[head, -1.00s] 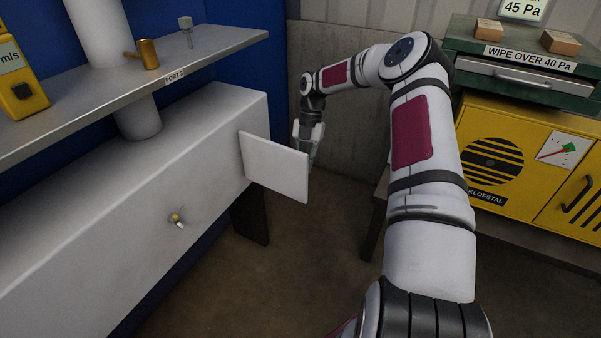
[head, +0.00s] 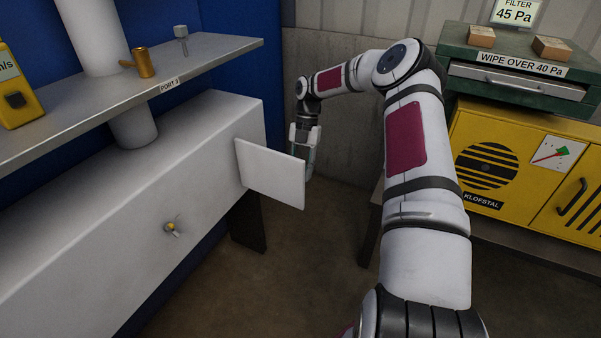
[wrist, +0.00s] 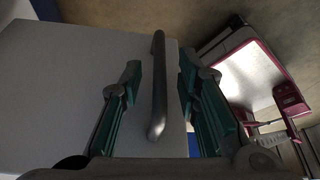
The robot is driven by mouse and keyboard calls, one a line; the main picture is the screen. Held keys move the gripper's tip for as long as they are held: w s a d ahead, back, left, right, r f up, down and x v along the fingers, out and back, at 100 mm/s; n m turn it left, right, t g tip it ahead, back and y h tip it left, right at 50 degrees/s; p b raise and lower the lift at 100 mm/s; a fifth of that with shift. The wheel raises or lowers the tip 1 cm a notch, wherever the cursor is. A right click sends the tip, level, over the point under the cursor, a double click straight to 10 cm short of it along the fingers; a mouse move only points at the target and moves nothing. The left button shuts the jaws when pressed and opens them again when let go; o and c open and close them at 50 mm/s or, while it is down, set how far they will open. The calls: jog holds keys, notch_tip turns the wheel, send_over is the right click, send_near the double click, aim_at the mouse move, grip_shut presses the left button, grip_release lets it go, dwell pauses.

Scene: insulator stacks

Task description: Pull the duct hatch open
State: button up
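The duct hatch (head: 270,172) is a flat white panel that stands swung out from the front of the long white duct (head: 110,215). My gripper (head: 306,150) is at the hatch's far outer edge, partly hidden behind the panel. In the wrist view the hatch (wrist: 75,90) fills the left side, with a grey bar handle (wrist: 158,85) upright on it. The green fingers of my gripper (wrist: 160,65) stand on either side of the handle, with narrow gaps showing. They look open around it, not clamped.
A metal shelf (head: 195,65) above the duct carries a brass piece (head: 143,62) and a yellow meter (head: 18,90). A small latch knob (head: 172,228) is on the duct front. A yellow cabinet (head: 500,150) stands at right. The floor (head: 300,260) before the hatch looks clear.

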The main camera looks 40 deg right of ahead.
jog(key=v, duration=1.1)
jog(key=shift+r, duration=0.1)
